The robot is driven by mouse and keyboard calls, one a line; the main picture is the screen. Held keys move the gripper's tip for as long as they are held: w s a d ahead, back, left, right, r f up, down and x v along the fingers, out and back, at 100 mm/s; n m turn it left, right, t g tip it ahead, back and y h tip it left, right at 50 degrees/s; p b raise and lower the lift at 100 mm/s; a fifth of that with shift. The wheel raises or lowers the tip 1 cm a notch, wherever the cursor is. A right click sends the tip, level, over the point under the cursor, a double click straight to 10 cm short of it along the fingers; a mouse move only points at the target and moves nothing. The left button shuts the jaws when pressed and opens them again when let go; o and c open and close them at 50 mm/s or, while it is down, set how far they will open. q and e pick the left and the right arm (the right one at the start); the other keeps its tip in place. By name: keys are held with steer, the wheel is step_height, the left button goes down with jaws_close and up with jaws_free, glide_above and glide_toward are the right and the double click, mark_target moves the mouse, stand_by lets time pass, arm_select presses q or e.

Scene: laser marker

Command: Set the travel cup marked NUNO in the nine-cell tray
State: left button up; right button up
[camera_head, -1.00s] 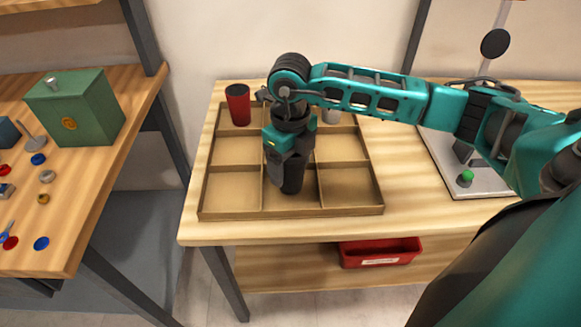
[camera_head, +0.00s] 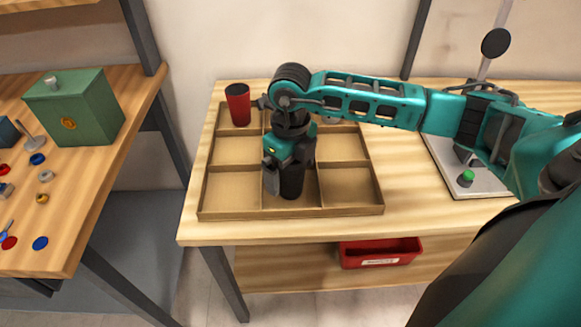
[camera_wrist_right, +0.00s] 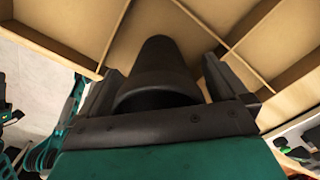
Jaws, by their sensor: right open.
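A dark travel cup (camera_head: 291,183) stands in the front middle cell of the wooden nine-cell tray (camera_head: 290,212). No name shows on it, so I cannot tell whether it is the NUNO cup. My right gripper (camera_head: 289,170) is over the tray, open, with its fingers on either side of the cup. In the right wrist view the dark cup (camera_wrist_right: 160,75) lies between the two spread fingers, its narrower end away from me. A red cup (camera_head: 238,104) stands in the back left cell. My left gripper is not in view.
My right arm hides part of the tray's back row, where a pale cup (camera_head: 331,117) barely shows. A device with a green button (camera_head: 466,178) stands at right. A red bin (camera_head: 380,252) sits below. A green box (camera_head: 75,108) stands on the left table.

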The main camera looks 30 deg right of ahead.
step_height(320, 180, up, 12)
steer(key=shift+r, duration=0.2)
stand_by(0.7)
